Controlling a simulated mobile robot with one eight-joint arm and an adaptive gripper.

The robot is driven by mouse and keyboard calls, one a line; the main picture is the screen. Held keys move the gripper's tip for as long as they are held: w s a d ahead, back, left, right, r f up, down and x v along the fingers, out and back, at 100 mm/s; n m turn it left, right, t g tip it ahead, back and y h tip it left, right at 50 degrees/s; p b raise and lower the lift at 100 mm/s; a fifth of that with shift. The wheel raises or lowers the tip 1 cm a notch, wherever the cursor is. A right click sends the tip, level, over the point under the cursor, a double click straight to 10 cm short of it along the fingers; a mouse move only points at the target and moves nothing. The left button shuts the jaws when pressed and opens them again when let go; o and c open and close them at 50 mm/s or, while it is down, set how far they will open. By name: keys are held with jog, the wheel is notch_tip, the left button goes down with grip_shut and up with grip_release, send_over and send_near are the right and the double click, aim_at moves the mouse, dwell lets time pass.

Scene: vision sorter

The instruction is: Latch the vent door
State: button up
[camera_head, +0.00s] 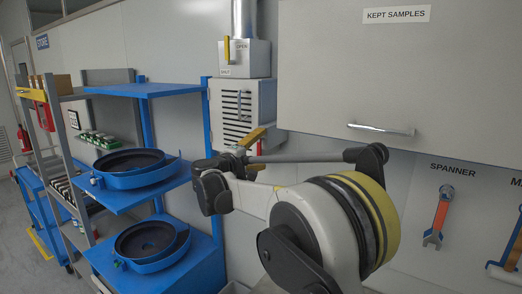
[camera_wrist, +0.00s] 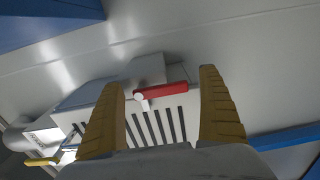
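The vent door (camera_head: 236,104) is a pale louvred panel on the front of a wall box below a duct. It looks closed or nearly so. In the wrist view its dark slots (camera_wrist: 157,127) show between my fingers. A red latch handle (camera_wrist: 163,90) on a pale pivot lies crosswise at the door's edge. My gripper (camera_wrist: 163,78) is open, its two yellow fingers wide apart on either side of the handle, with nothing held. I cannot tell whether they touch it. In the head view my gripper (camera_head: 261,150) is at the door's lower part, partly hiding it.
A duct box (camera_head: 246,60) with a yellow lever (camera_head: 227,50) sits above the door. Blue shelves (camera_head: 146,90) with round feeder bowls stand to the left. A large cabinet (camera_head: 390,80) with a bar handle overhangs at right, above a spanner (camera_head: 437,215).

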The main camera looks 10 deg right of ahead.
jog(key=v, duration=1.2)
jog(key=s+d+f+m+g+y+b, duration=0.3)
jog(key=s+d+f+g+y+b, duration=0.3)
jog(key=s+d+f, duration=0.95)
jog(key=s+a+f+m+y+b, duration=0.2)
jog(key=s+f+m+y+b, duration=0.1)
jog(key=s+f, duration=0.6)
jog(key=s+a+f+m+y+b, duration=0.2)
jog(key=s+f+b, duration=0.4)
jog(key=s, duration=0.8)
notch_tip(320, 180, down, 3)
jog(key=shift+a+f+m+y, duration=0.15)
jog(key=shift+a+m+y, duration=0.25)
jog(key=shift+y, duration=0.5)
